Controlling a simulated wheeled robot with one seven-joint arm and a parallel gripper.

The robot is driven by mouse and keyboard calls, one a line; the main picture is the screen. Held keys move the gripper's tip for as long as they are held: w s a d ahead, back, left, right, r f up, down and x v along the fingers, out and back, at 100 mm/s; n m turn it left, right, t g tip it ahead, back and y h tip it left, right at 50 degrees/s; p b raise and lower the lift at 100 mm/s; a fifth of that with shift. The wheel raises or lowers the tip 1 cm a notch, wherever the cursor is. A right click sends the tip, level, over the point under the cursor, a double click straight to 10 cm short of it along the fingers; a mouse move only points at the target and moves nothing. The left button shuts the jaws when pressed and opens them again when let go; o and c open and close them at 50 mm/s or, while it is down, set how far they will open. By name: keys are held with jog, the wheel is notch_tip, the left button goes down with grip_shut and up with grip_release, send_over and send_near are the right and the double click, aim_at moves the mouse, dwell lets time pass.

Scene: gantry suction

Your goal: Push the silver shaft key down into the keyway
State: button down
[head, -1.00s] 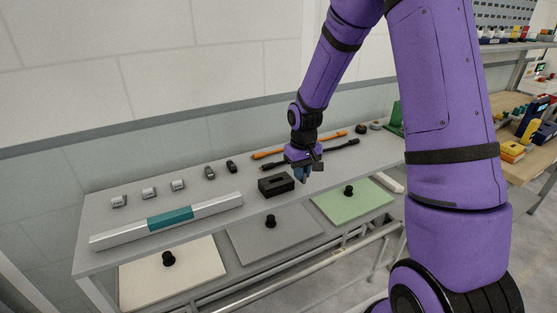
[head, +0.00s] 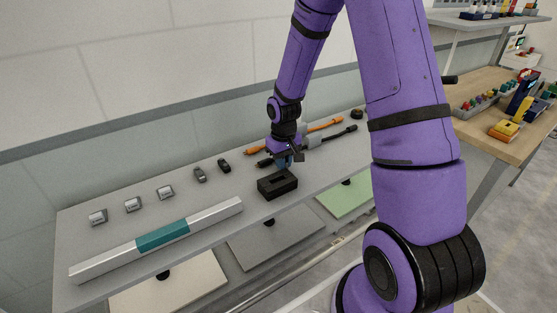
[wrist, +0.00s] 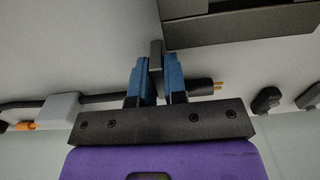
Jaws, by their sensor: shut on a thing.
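My gripper (wrist: 156,85) has blue fingers, shut on a small grey bar, the shaft key (wrist: 156,60), whose end sticks out past the fingertips. In the head view my gripper (head: 284,162) is just behind the black block (head: 277,188), which has a slot, the keyway, in its top. The key is hard to make out there. In the wrist view the block (wrist: 240,28) is at the top, close beside the key; the key appears outside the slot. I cannot tell whether key and block touch.
A long silver bar with a teal middle (head: 162,236) lies along the front left.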

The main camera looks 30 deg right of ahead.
jog(key=shift+f, duration=0.1)
jog(key=c, duration=1.2)
grip_release()
jog(key=shift+o, duration=0.2)
